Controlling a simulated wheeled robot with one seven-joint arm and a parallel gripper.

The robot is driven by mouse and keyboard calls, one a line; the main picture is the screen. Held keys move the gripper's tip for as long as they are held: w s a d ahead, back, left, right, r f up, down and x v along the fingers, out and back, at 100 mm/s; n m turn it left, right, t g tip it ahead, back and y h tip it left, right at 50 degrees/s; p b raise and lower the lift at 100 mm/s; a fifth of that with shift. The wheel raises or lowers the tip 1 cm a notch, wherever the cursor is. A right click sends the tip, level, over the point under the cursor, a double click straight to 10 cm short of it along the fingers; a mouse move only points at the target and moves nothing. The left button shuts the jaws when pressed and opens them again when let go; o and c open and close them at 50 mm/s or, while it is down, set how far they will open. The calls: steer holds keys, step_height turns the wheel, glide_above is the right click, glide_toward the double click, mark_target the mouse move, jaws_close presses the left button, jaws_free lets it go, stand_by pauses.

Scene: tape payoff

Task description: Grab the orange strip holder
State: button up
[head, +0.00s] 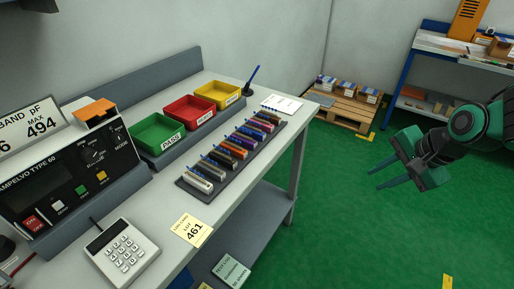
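A dark rack (185,183) on the bench holds a row of several small strip holders in different colours. An orange-brown strip holder (233,151) stands near the middle of the row, between a dark one and a purple one (244,143). The holders are small here, so the exact shade is hard to tell. An orange open-fronted piece (95,110) also sits on top of the meter at left. My gripper (377,179) is at the right, over the green floor and well away from the bench. Its two fingers are apart with nothing between them.
Green (157,133), red (190,112) and yellow (219,94) bins stand behind the rack. A meter (60,175) and a keypad (121,252) are at left. A pallet with boxes (345,103) is at the back. The floor between bench and gripper is clear.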

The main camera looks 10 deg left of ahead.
steer(key=w+a+m+y, duration=0.3)
steer(key=a+m+y, duration=0.2)
steer(key=a, duration=1.3)
steer(key=m+t+y, duration=0.1)
steer(key=m+y, duration=0.4)
steer(key=m, duration=0.1)
glide_toward(233, 140)
steer(key=shift+m, duration=0.3)
steer(key=x, duration=0.4)
steer(key=shift+w, duration=0.2)
steer(key=x, duration=0.5)
steer(key=shift+s+f, duration=0.1)
steer(key=shift+s, duration=0.15)
steer(key=shift+w+a+f, duration=0.2)
steer(key=shift+w+a, duration=0.1)
steer(key=shift+a, duration=0.25)
steer(key=shift+c, duration=0.3)
jaws_close()
